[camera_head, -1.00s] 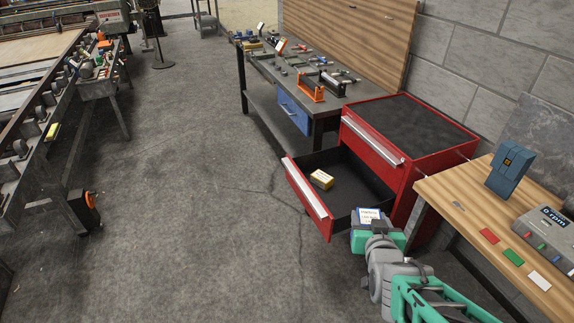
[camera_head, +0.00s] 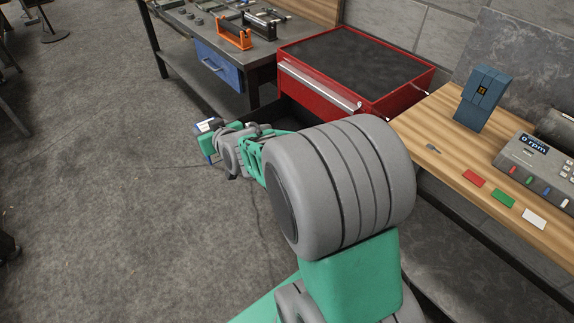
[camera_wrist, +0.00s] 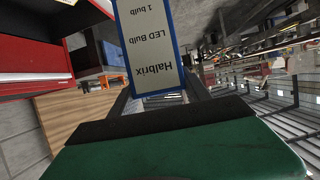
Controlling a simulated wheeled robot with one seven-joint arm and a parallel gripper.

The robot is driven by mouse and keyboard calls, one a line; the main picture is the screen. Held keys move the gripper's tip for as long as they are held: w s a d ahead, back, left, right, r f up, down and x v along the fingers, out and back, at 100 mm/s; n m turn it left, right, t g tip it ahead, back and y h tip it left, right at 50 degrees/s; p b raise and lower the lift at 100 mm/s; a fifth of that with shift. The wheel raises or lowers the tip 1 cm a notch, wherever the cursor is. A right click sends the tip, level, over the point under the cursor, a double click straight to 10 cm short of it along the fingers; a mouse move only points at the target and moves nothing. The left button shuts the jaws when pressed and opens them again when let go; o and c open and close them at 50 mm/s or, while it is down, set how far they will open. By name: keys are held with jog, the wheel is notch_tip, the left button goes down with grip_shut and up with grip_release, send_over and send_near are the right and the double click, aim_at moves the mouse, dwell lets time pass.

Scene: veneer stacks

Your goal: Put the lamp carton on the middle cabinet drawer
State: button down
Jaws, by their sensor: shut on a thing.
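The lamp carton (camera_wrist: 153,45) is white with blue edges and reads "Halbrix LED Bulb 1 bulb", upside down in the wrist view. My gripper (camera_head: 207,140) is shut on it; the carton's pale top also shows in the head view (camera_head: 206,125). The red cabinet (camera_head: 320,98) has a black top and a closed upper drawer with a silver handle. Below it a drawer stands open; its dark inside (camera_head: 289,116) shows only in part, as my arm hides most of it. My gripper is to the left of the cabinet, out by the open drawer. The red cabinet also fills the left of the wrist view (camera_wrist: 30,55).
A grey workbench (camera_head: 190,22) with a blue drawer (camera_head: 218,68) and tools stands behind. A wooden table (camera_head: 450,150) on the right holds a blue box (camera_head: 481,98), a control unit (camera_head: 545,170) and coloured tags.

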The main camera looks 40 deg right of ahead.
jog(key=w+d+f+b, duration=0.3)
jog(key=d+f+b, duration=0.4)
jog(key=d, duration=0.2)
jog(key=w+d+f+b, duration=0.3)
jog(key=d+f+b, duration=0.4)
jog(key=d+b, duration=0.15)
jog(key=s+d+f+n+y+b, duration=0.1)
jog(key=s+d+f+b, duration=0.2)
jog(key=d+f+b, duration=0.35)
jog(key=s+d+f+b, duration=0.3)
jog(key=d, duration=0.7)
notch_tip(320, 180, down, 9)
jog(key=b, duration=0.2)
jog(key=shift+w+a+b, duration=0.25)
jog(key=shift+w+b, duration=0.05)
jog(key=shift+f, duration=0.15)
jog(key=shift+f, duration=0.15)
jog(key=c, duration=0.5)
grip_release()
